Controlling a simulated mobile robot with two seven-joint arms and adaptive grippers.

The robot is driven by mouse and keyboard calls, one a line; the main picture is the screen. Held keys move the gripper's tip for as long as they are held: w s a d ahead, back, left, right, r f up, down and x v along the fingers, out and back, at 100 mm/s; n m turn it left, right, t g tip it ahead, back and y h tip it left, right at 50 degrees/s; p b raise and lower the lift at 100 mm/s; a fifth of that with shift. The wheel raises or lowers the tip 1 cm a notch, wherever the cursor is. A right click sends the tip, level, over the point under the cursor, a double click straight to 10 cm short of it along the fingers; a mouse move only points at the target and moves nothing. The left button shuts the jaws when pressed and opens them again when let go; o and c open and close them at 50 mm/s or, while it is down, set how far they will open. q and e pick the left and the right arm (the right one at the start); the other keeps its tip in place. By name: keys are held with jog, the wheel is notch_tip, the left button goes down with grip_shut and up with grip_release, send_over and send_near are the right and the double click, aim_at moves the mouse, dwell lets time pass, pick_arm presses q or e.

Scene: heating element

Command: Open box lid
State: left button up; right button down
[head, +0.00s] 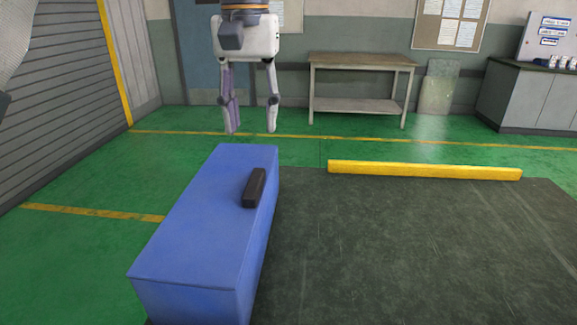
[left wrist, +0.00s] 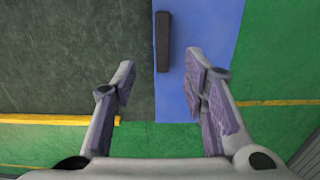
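A long blue box (head: 190,230) stands on the floor, and its top looks flat and shut. A black bar-shaped handle (head: 254,188) sits at the right edge of the box's top. My left gripper (head: 251,130) hangs with its fingers pointing down, beyond the far end of the box in the head view. Its two fingers are spread apart with nothing between them. In the left wrist view the handle (left wrist: 162,42) lies ahead of the open fingers (left wrist: 163,65), and the blue box (left wrist: 210,25) is partly hidden by one finger. My right gripper is not in view.
A dark floor area (head: 400,250) lies right of the box, with a yellow bar (head: 425,170) along its far edge. A workbench (head: 360,62) and a grey cabinet (head: 535,95) stand at the back. Green floor to the left is clear.

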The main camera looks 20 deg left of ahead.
aim_at(253, 185)
pick_arm(q)
jog(key=f, duration=1.2)
jog(key=shift+s+a+p, duration=0.15)
jog(key=shift+s+p, duration=0.2)
jog(key=shift+p, duration=0.05)
jog(key=shift+r, duration=0.1)
grip_shut()
